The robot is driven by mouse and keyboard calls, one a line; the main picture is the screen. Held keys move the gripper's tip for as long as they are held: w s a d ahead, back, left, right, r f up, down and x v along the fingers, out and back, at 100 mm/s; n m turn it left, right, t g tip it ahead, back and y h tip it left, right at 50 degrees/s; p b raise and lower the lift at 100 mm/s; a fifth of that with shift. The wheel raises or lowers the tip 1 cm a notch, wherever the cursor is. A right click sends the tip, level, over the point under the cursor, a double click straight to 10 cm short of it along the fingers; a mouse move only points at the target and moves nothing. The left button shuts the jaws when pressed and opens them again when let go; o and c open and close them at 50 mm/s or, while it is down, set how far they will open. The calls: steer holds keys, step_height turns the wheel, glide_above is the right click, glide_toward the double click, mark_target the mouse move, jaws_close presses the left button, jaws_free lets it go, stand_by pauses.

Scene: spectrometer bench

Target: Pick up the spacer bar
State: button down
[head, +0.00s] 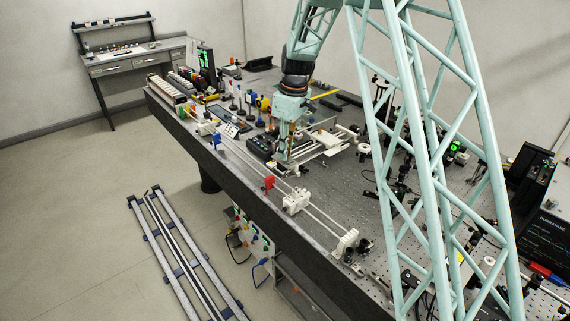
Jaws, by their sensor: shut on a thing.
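My gripper (282,152) hangs low over the optical table, just right of a dark box with knobs. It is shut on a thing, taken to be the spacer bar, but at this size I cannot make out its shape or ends. The fingers and the thing between them blend with the pale hardware behind. I cannot tell whether the held thing touches the table.
The dark box (261,147) stands close on the left, and a pale framed stage (328,143) close on the right. A long rail with white carriages (296,201) runs along the table's front edge. Posts and coloured mounts crowd the far left. Some perforated tabletop (335,185) is bare.

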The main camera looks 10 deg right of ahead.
mark_target(286, 163)
steer(key=shift+r, duration=2.45)
steer(key=shift+s+f+m+b, duration=0.25)
steer(key=shift+s+m+b, duration=0.55)
steer(key=shift+s+b, duration=0.2)
steer(key=s+f+m+h+b, duration=0.1)
steer(key=s+f+m+b, duration=0.1)
steer(key=s+m+b, duration=0.5)
steer(key=s+m, duration=0.1)
steer(key=s, duration=0.3)
steer(key=shift+s, duration=0.2)
steer(key=shift+w+f, duration=0.1)
steer(key=shift+w, duration=0.05)
